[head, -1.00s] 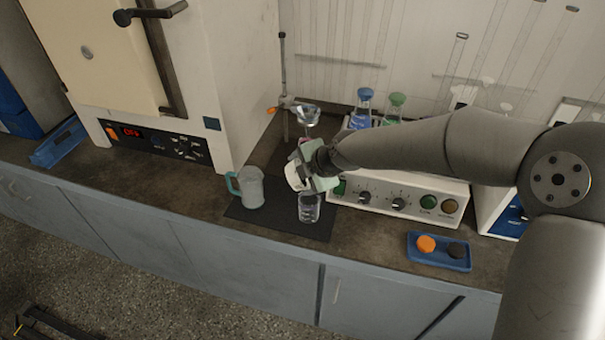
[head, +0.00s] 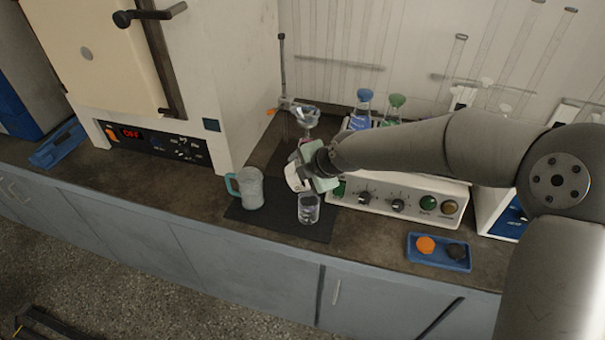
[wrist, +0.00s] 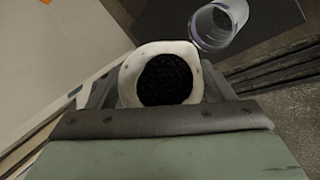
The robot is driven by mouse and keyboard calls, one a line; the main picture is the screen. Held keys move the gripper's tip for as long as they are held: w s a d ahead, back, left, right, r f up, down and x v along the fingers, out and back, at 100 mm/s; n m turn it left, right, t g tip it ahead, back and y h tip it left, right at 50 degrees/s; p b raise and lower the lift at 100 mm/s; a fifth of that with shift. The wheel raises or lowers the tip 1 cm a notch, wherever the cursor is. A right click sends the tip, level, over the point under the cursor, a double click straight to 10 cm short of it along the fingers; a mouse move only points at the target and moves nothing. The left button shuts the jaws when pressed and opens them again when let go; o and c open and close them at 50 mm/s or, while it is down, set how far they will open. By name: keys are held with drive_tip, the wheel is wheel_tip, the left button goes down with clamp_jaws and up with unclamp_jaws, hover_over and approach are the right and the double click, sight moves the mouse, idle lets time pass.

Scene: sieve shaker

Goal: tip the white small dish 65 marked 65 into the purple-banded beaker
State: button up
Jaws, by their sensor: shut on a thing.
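My gripper (head: 312,171) is shut on the white small dish (head: 294,179), above the dark mat. In the wrist view the dish (wrist: 126,88) is filled with black grains across its round opening; its marking cannot be read. A clear glass beaker (head: 309,211) stands upright on the mat, just below the gripper in the head view. In the wrist view the beaker (wrist: 219,22) is at the upper right, apart from the dish, with a bluish-purple band showing near its edge. The gripper and dish hide part of the beaker's top in the head view.
A jug with a teal handle (head: 249,188) stands left on the mat (head: 271,222). A funnel on a stand (head: 306,114) is behind the gripper. A control box with knobs (head: 398,203) is close on the right. A blue tray (head: 438,262) holds orange and black pieces.

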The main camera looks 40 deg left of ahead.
drive_tip(key=shift+w+d+f+b, duration=0.1)
drive_tip(key=shift+w+f+b, duration=0.05)
drive_tip(key=shift+b, duration=0.25)
drive_tip(key=shift+w+d+g+y+b, duration=0.1)
drive_tip(key=shift+d+g+y+b, duration=0.05)
drive_tip(key=shift+g+y+b, duration=0.3)
drive_tip(key=shift+r, duration=0.3)
idle(0.4)
drive_tip(key=shift+d+f+m+y+b, duration=0.1)
drive_tip(key=shift+f+m+y+b, duration=0.1)
drive_tip(key=shift+m+y+b, duration=0.15)
drive_tip(key=shift+w+d+r+b, duration=0.1)
drive_tip(key=shift+w+b, duration=0.05)
drive_tip(key=shift+b, duration=0.2)
drive_tip(key=shift+r+y, duration=0.1)
drive_tip(key=shift+y, duration=0.2)
